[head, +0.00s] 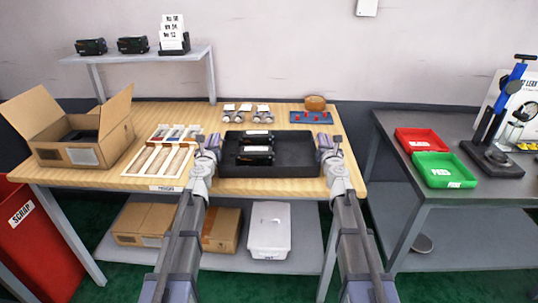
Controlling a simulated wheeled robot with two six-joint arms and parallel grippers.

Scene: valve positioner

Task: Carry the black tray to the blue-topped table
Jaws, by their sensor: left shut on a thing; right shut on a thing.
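The black tray (298,156) sits on the wooden-topped table (255,190), near its front edge. Two black devices (256,148) lie in its left part, and its right part is empty. My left gripper (209,144) is shut on the tray's left side. My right gripper (327,143) is shut on the tray's right side. The tray looks level; I cannot tell whether it touches the table top. No blue-topped table shows in the head view.
An open cardboard box (70,150) and a white sectioned tray (160,155) stand left of the black tray. A blue tray with red parts (310,118) lies behind it. A grey table (400,140) at right holds red (422,138) and green (446,165) bins and a press (498,130).

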